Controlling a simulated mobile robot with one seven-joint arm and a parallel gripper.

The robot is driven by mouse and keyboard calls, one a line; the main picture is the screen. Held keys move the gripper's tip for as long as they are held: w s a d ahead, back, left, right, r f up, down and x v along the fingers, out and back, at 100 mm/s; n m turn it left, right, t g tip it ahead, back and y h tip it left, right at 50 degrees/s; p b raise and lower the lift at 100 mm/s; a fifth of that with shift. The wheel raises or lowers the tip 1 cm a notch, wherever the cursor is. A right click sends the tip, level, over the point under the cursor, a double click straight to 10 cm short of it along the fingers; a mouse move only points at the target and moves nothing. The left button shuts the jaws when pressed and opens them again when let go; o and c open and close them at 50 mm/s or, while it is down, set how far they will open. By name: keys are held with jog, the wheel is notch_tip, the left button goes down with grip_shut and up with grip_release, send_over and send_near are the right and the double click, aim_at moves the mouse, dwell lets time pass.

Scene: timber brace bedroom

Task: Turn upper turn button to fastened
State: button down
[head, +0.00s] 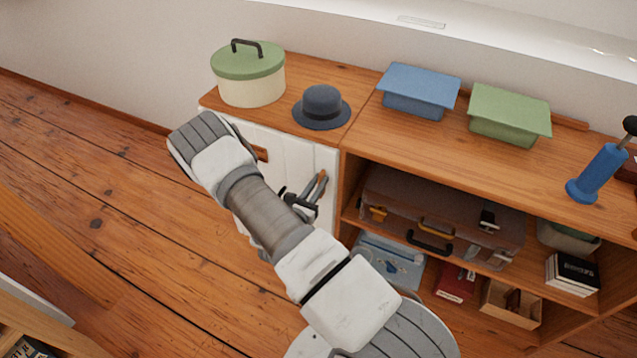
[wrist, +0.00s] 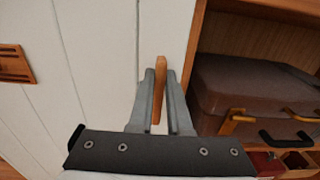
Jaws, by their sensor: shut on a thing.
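The upper turn button (wrist: 158,64) is a small orange-brown wooden bar on the white plank door (wrist: 95,50), close to the door's right edge. In the wrist view it stands upright, roughly in line with the planks. My gripper (wrist: 160,76) has its two grey fingers on either side of the bar and is shut on it. In the head view the button (head: 323,181) shows beside my gripper (head: 316,188), and my arm covers much of the door. I cannot make out a second turn button.
A slatted wooden piece (wrist: 14,65) is on the door at left. The open shelf to the right holds a brown suitcase (head: 400,195). On the cabinet top stand a green-lidded pot (head: 250,85), a grey hat (head: 321,105), a blue box (head: 415,95) and a green box (head: 505,115).

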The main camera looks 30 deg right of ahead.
jog(key=shift+a+n, duration=0.1)
jog(key=shift+n, duration=0.2)
jog(key=shift+w+a+f+n+p, duration=0.3)
jog(key=shift+f+n+p, duration=0.15)
jog(key=shift+n, duration=2.4)
jog(key=shift+w+a+f+n+p, duration=0.15)
jog(key=shift+w+f+n+p, duration=0.2)
jog(key=shift+n, duration=2.55)
jog(key=shift+w+a+f+n+p, duration=0.25)
jog(key=shift+f+n+p, duration=0.25)
jog(key=shift+n, duration=2.35)
jog(key=c, duration=0.9)
grip_release()
jog(key=shift+o, duration=0.2)
